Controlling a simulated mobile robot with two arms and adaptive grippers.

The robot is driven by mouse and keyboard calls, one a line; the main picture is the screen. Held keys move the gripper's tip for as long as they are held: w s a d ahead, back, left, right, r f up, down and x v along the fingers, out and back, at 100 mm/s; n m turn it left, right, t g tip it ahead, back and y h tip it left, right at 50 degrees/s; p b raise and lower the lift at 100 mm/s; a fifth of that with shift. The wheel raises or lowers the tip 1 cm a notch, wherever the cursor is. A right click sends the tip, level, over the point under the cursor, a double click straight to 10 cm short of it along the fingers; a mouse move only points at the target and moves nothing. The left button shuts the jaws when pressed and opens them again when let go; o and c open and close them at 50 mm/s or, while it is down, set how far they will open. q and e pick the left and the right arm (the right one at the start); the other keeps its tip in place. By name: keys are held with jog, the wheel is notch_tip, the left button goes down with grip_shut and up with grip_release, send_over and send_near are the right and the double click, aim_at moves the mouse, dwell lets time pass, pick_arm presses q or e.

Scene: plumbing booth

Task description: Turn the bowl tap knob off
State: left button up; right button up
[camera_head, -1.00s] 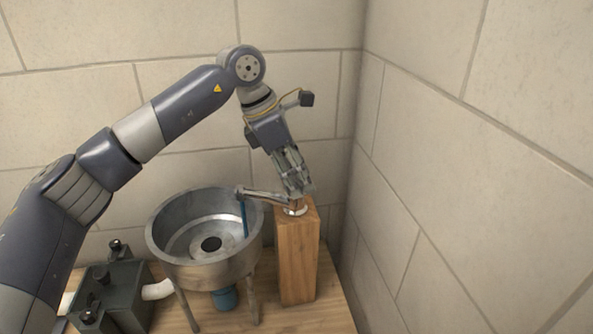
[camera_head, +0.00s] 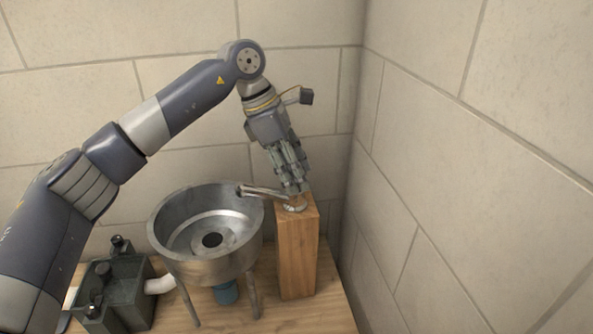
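The tap (camera_head: 266,192) stands on top of a wooden post, with its spout reaching left over the rim of the metal bowl (camera_head: 163,228). No water stream shows below the spout. My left gripper (camera_head: 295,189) points down at the top of the tap, with its fingertips at the tap's base end. The knob is hidden behind or between the fingers. I cannot tell whether the fingers are closed on it. My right gripper is out of view.
The wooden post (camera_head: 297,255) stands right of the bowl on a wooden table (camera_head: 275,318). A dark green box with black knobs (camera_head: 118,290) sits at the lower left, joined by a white pipe (camera_head: 159,286). Walls close in behind and at right.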

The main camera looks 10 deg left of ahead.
pick_arm(q)
jog(key=shift+o, duration=0.6)
jog(key=shift+a, duration=0.1)
jog(key=v, duration=1.2)
